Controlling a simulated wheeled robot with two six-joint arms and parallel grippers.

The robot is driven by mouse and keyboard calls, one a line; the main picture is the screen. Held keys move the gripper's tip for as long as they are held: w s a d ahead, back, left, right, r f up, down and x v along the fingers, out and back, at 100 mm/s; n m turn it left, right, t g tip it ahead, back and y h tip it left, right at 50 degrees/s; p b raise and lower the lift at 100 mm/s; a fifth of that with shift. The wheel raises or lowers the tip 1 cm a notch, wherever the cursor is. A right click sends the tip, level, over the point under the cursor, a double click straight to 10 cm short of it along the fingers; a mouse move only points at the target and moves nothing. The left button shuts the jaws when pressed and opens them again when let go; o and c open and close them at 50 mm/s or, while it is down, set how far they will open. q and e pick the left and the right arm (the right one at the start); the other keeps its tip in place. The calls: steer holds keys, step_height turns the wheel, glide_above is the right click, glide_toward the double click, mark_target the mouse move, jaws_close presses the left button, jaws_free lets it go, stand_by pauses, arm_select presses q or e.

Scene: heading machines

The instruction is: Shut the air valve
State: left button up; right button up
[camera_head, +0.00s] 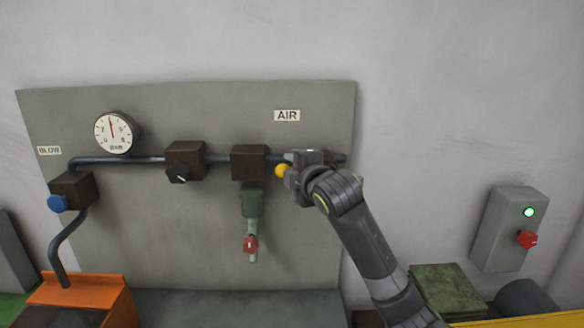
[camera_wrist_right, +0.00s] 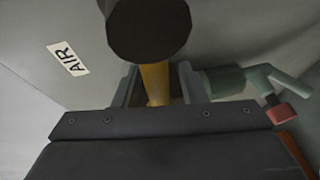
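The air valve's yellow handle (camera_head: 282,170) shows as a small yellow end just left of my right gripper (camera_head: 291,167), below the AIR label (camera_head: 287,115). In the right wrist view the yellow handle (camera_wrist_right: 154,84) runs between the two fingers of my right gripper (camera_wrist_right: 157,84), below a dark round part (camera_wrist_right: 148,27). A narrow dark gap shows between the handle and the right-hand finger, so the gripper looks open around it. My gripper and arm hide much of the valve in the head view. My left gripper is not in view.
A panel (camera_head: 110,230) carries a dark pipe, a gauge (camera_head: 114,132), a black knob (camera_head: 180,174) and a blue knob (camera_head: 58,203). A green fitting with a red tip (camera_head: 250,244) hangs left of my gripper. A grey control box (camera_head: 500,228) is on the right wall.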

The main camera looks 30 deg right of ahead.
jaws_close()
stand_by(0.3)
